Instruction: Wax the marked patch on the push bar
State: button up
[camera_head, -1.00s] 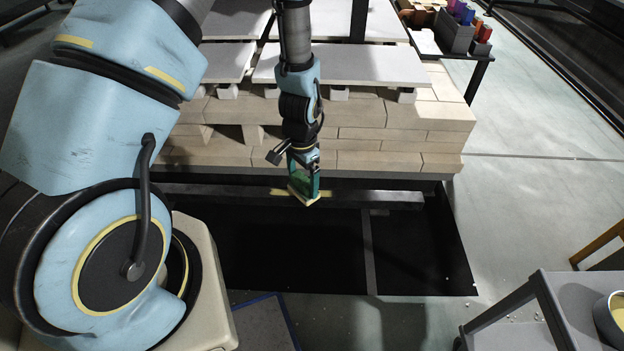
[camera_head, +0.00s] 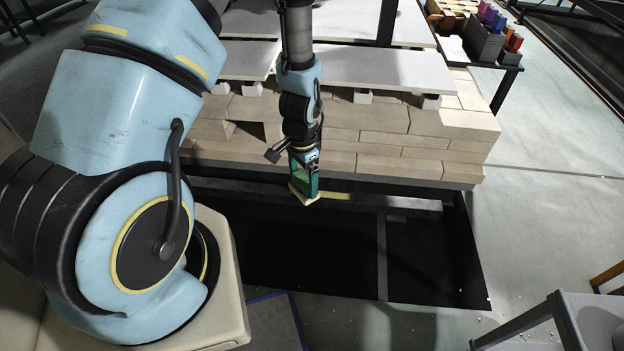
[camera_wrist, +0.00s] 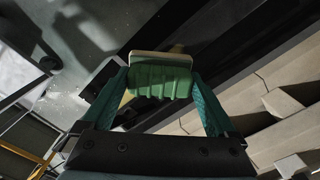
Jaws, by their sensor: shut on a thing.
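My gripper (camera_head: 304,180) is shut on a green applicator block (camera_wrist: 160,80) with a pale pad (camera_wrist: 162,58) on its far face. In the head view the pad (camera_head: 304,198) is at the front of the dark push bar (camera_head: 405,203), near the left end of the yellow marked patch (camera_head: 337,196). The patch shows to the right of the block; the block and gripper hide what lies behind them. I cannot tell whether the pad touches the bar.
The kiln car carries stacked pale bricks (camera_head: 385,145) and white slabs (camera_head: 380,68) right behind the bar. A dark pit (camera_head: 300,250) lies below it. A grey table (camera_head: 590,318) stands at the lower right. Several coloured items (camera_head: 495,22) sit at the back right.

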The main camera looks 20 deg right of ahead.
jog(key=shift+w+a, duration=0.2)
jog(key=shift+a, duration=0.3)
jog(key=shift+w+a, duration=0.35)
jog(key=shift+a, duration=0.4)
jog(key=shift+w+a, duration=0.35)
jog(key=shift+a, duration=0.4)
jog(key=shift+w+a, duration=0.35)
jog(key=shift+a, duration=0.4)
jog(key=shift+r+p, duration=0.1)
jog(key=shift+p, duration=0.2)
notch_tip(320, 180, up, 7)
jog(key=p, duration=0.5)
